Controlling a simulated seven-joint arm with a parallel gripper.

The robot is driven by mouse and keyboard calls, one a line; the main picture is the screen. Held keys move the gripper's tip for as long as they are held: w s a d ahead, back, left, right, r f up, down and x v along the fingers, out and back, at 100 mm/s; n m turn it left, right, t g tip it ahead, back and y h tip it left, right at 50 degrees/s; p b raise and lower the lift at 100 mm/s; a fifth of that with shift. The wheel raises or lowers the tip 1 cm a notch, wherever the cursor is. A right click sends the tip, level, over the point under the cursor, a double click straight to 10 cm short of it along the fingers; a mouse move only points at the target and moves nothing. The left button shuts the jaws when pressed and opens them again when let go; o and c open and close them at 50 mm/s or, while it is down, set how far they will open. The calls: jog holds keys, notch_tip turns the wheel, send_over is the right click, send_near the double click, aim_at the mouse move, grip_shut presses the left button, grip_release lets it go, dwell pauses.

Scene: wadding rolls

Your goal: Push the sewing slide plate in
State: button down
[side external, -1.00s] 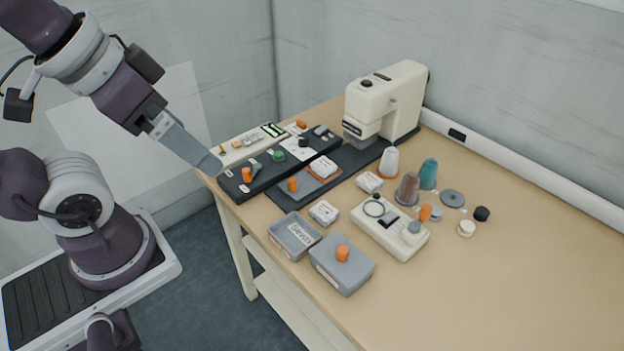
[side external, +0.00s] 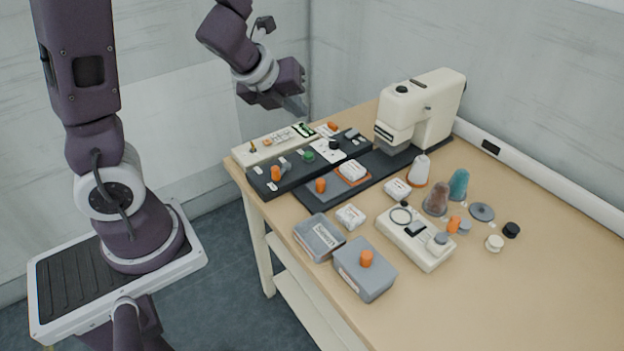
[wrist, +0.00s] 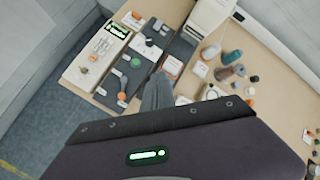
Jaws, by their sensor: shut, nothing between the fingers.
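The slide plate (side external: 332,188) is a flat grey piece with an orange knob (side external: 320,185), lying in the dark bed (side external: 377,178) of the cream sewing machine (side external: 424,108). An orange-edged area (side external: 366,175) with a white block on it adjoins its far end. My gripper (side external: 298,107) is shut and empty, in the air above the back of the table, away from the plate. In the wrist view, my gripper's grey fingers (wrist: 157,92) cover part of the bed, and the slide plate is largely hidden there.
A dark control panel (side external: 295,170) and a cream panel (side external: 272,145) lie left of the bed. Grey boxes (side external: 365,275), a cream device (side external: 415,240) and thread cones (side external: 458,184) stand in front and to the right. The table's right front is clear.

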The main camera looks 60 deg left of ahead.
aim_at(358, 164)
jog(key=s+f+m+g, duration=0.1)
jog(key=f+m, duration=0.2)
jog(key=f, duration=0.3)
jog(key=f+m+g+h, duration=0.1)
jog(key=f+m+g, duration=0.1)
jog(key=f+m, duration=0.2)
jog(key=s+d+f+m+g+h, duration=0.1)
jog(key=f+m, duration=0.3)
jog(key=f, duration=0.5)
jog(key=shift+s+f+g, duration=0.3)
jog(key=shift+s+g, duration=0.05)
jog(key=shift+g, duration=0.05)
jog(key=shift+w+d+f+h, duration=0.1)
jog(key=shift+w+d+h, duration=0.1)
jog(key=shift+w+h, duration=0.1)
jog(key=shift+w+d, duration=0.2)
jog(key=shift+w, duration=1.6)
jog(key=w, duration=1.4)
jog(key=shift+w+r, duration=0.2)
jog(key=shift+w, duration=0.3)
